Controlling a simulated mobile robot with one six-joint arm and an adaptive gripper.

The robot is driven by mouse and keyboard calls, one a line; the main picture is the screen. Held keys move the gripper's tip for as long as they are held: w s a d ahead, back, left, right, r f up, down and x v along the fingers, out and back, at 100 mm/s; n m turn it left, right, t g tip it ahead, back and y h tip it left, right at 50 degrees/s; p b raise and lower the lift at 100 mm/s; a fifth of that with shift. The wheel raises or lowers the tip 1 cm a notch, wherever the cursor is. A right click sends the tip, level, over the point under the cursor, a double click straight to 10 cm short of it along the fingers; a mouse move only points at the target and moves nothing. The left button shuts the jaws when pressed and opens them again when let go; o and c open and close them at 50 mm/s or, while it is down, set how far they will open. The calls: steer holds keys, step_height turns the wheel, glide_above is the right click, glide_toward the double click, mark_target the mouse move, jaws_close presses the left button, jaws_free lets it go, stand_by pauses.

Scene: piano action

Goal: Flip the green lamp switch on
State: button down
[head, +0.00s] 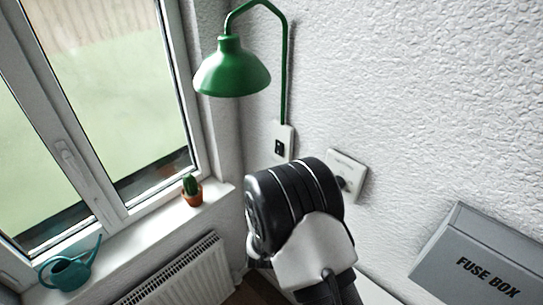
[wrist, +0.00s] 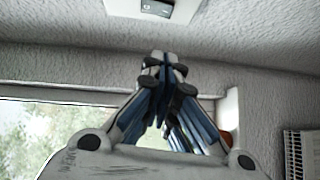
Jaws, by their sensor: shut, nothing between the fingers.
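The green lamp (head: 232,72) hangs from a curved green arm on the wall in the head view. Its wall plate (head: 289,131) sits below, with a small dark switch (head: 279,147). In the wrist view a white plate with a dark rocker (wrist: 157,7) shows at the top edge, partly cut off; it looks like the lamp's switch. My gripper (wrist: 165,62) is shut and empty, its fingertips below that plate in the picture and apart from it. In the head view my wrist hides the fingers. I cannot tell the switch's position.
A second wall plate (head: 353,168) with a dark knob sits right of the lamp switch, partly behind my arm. A grey fuse box (head: 462,240) is at lower right. A cactus pot (head: 192,196) and a teal watering can (head: 68,273) stand on the sill above a radiator (head: 180,278).

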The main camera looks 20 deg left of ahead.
mark_target(279, 148)
steer(key=w+d+p+x, duration=0.1)
steer(key=d+p+x, duration=0.1)
steer(key=x, duration=1)
steer(key=shift+w+d+p, duration=0.2)
steer(key=shift+w+p, duration=0.1)
steer(key=shift+w, duration=0.15)
steer(key=shift+f, duration=0.2)
steer(key=f+b, duration=0.1)
steer(key=b, duration=0.3)
steer(key=shift+w+d+n+t, duration=0.1)
steer(key=shift+w+n+t, duration=0.2)
steer(key=shift+w+t, duration=0.1)
steer(key=shift+r+p, duration=0.35)
steer(key=shift+r, duration=0.05)
steer(key=shift+s+f, duration=0.1)
